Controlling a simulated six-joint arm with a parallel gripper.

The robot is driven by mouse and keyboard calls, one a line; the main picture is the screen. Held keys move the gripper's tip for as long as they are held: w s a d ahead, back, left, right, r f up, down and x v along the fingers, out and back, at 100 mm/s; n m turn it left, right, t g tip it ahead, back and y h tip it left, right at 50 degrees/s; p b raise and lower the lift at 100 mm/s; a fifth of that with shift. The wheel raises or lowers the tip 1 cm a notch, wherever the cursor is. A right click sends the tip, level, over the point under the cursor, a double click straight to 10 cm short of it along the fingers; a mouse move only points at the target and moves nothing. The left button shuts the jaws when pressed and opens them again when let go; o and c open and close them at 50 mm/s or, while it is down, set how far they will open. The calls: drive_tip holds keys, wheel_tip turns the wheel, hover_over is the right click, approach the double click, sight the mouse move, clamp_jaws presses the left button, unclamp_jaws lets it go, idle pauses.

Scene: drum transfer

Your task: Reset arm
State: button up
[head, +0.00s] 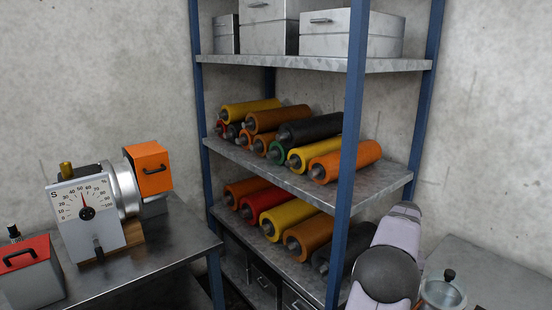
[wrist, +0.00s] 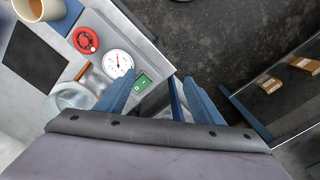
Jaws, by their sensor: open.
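My gripper (wrist: 158,80) shows in the wrist view, with its two blue fingers spread apart and nothing between them. It is above the edge of a grey work surface (wrist: 148,50). In the head view a part of my arm (head: 388,262) is at the lower right, and the gripper itself is not visible there. Several coloured drums, such as an orange one (head: 345,161) and a black one (head: 311,129), lie on the middle shelf (head: 392,182) of a blue-posted rack. More drums, including a red one (head: 264,203), lie on the shelf below.
A dial machine (head: 88,212) with an orange box (head: 149,168) stands on the left bench. Metal boxes (head: 352,33) sit on the top shelf. The wrist view shows a cup (wrist: 38,8), a red handwheel (wrist: 84,40), a gauge (wrist: 118,63) and dark open floor (wrist: 230,35).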

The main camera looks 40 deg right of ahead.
drive_tip(key=w+a+n, duration=0.3)
drive_tip(key=w+a, duration=0.4)
drive_tip(key=a, duration=0.6)
drive_tip(key=w+a+n, duration=0.2)
drive_tip(key=w+a, duration=0.5)
drive_tip(key=a, duration=0.6)
drive_tip(key=s+a+f+n, duration=0.2)
drive_tip(key=s+a, duration=0.3)
drive_tip(key=a, duration=0.6)
drive_tip(key=s+a+f+n, duration=0.2)
drive_tip(key=s+a, duration=0.3)
drive_tip(key=a, duration=0.6)
drive_tip(key=shift+f+n, duration=0.3)
drive_tip(key=shift+n, duration=0.4)
